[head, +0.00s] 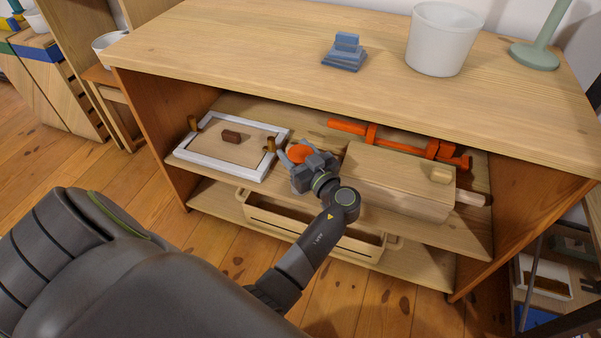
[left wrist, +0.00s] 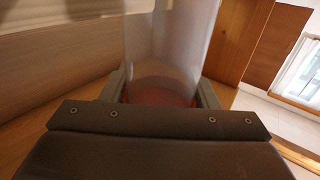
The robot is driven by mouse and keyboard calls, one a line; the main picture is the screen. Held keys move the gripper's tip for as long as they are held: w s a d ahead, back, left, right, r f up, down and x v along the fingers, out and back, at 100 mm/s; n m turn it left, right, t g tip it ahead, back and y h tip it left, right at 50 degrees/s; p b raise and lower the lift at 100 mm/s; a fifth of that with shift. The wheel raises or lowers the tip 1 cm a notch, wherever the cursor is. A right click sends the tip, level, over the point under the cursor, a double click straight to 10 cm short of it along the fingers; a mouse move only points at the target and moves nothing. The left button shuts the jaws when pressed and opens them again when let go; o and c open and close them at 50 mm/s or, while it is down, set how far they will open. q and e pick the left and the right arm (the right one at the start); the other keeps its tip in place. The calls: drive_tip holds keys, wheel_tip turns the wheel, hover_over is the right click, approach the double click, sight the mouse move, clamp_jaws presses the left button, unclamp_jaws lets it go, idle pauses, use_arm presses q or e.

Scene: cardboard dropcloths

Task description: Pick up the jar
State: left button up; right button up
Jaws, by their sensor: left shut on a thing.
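The jar (head: 299,153) shows in the head view as an orange round top on the upper shelf level under the tabletop, with its body mostly hidden by my left gripper. In the left wrist view the jar (left wrist: 172,45) is clear and see-through with reddish colour at the near end, between the two fingers. My left gripper (head: 300,164) is shut on the jar; it also shows in the left wrist view (left wrist: 165,88). I cannot tell whether the jar touches the shelf. My right gripper is not in view.
A white-framed board (head: 205,158) lies left of the jar, and a wooden box (head: 395,180) stands close on its right. Orange tools (head: 400,145) lie behind the box. The tabletop (head: 250,50) overhangs, and a wooden tray (head: 300,228) sits below.

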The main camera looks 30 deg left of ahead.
use_arm(q)
drive_tip(key=c, duration=0.3)
drive_tip(key=shift+r, duration=0.1)
